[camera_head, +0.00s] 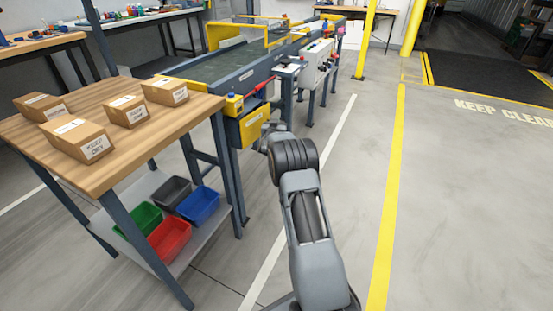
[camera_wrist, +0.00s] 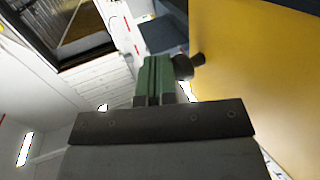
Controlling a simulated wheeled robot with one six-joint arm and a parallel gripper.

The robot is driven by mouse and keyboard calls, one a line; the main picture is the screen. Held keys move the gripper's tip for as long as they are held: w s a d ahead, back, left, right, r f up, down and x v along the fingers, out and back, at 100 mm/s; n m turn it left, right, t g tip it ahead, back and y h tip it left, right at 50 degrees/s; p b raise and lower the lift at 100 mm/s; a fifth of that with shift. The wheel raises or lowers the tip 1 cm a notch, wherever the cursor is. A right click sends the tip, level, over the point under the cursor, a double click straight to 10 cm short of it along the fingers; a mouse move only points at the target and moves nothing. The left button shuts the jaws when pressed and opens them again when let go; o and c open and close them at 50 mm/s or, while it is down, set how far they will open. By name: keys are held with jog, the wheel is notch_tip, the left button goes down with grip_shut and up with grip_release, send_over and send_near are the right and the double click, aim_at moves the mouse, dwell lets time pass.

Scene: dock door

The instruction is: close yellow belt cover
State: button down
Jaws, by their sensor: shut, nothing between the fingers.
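The yellow belt cover is a yellow panel (camera_head: 254,122) with a pale label, at the near end of the conveyor, beside my wrist. In the wrist view, a broad yellow surface (camera_wrist: 265,60), apparently this cover, fills the right side. A dark round knob (camera_wrist: 198,60) sticks out from it towards my fingers. My gripper (camera_wrist: 153,65) has green fingers that are shut with nothing between them. They are right beside the knob; I cannot tell if they touch it. In the head view the fingers are mostly hidden behind my wrist.
A wooden table (camera_head: 185,108) with several cartons stands left of the conveyor (camera_head: 215,68). Coloured bins, including a red bin (camera_head: 170,240), sit on its lower shelf. A control box (camera_head: 318,62) stands along the conveyor's right side. The floor (camera_head: 460,200) to the right is clear.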

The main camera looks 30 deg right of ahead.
jog(key=shift+w+a, duration=0.3)
jog(key=shift+w, duration=0.25)
jog(key=shift+w+a, duration=0.3)
jog(key=shift+w, duration=0.2)
jog(key=shift+d, duration=0.2)
jog(key=s+d, duration=0.7)
jog(key=s, duration=0.5)
jog(key=s+a+r+n+g+y+p, duration=0.1)
jog(key=s+a+r+n+y+p, duration=0.2)
jog(key=a+r+p, duration=0.75)
jog(key=s+a+r+n+g+y+p, duration=0.1)
jog(key=s+a+r+g+y+p, duration=0.2)
jog(key=a+r+p, duration=0.8)
jog(key=s+a+r+n+g+y+p, duration=0.1)
jog(key=s+a+r+p, duration=0.3)
jog(key=s, duration=0.5)
jog(key=s+a+r+n+g+y+p, duration=0.1)
jog(key=s+a+r+g+y+p, duration=0.1)
jog(key=s+r+p, duration=0.3)
jog(key=s+a+r+n+g+y+p, duration=0.1)
jog(key=s+a+r+g+p, duration=0.2)
jog(key=s+r, duration=0.7)
jog(key=s+a+p, duration=0.2)
jog(key=s, duration=0.1)
jog(key=shift+s+a+y, duration=0.25)
jog(key=shift+a+y, duration=0.05)
jog(key=shift+a, duration=0.05)
